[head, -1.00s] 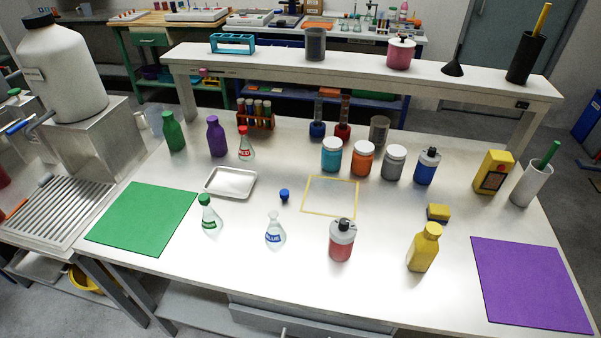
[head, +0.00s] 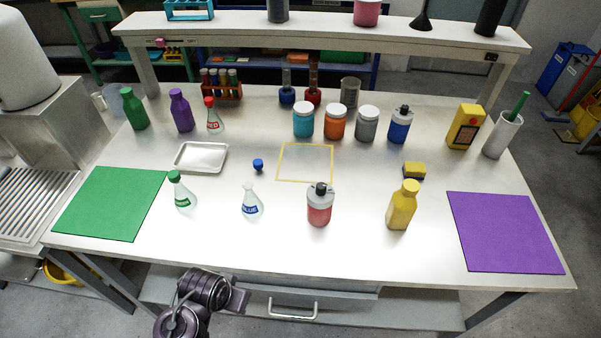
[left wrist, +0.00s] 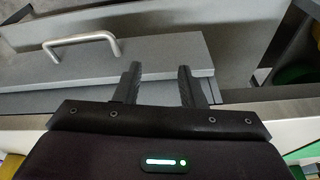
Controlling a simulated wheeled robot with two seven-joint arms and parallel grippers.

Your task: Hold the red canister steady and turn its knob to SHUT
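The red canister (head: 319,208) stands upright near the front middle of the white table. It has a grey top with a dark knob (head: 320,189); the knob's setting is too small to read. My left arm shows at the bottom of the head view, in front of the table and left of the canister. My left gripper (left wrist: 158,84) shows in the left wrist view with its two dark fingers apart and nothing between them. It faces the drawer front below the tabletop, away from the canister. My right gripper is in neither view.
A yellow bottle (head: 402,206) stands right of the canister, and a flask labelled BLUE (head: 251,202) stands left. A yellow taped square (head: 304,162) lies empty behind it. The drawer handle (head: 293,311) juts out below the table's front edge.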

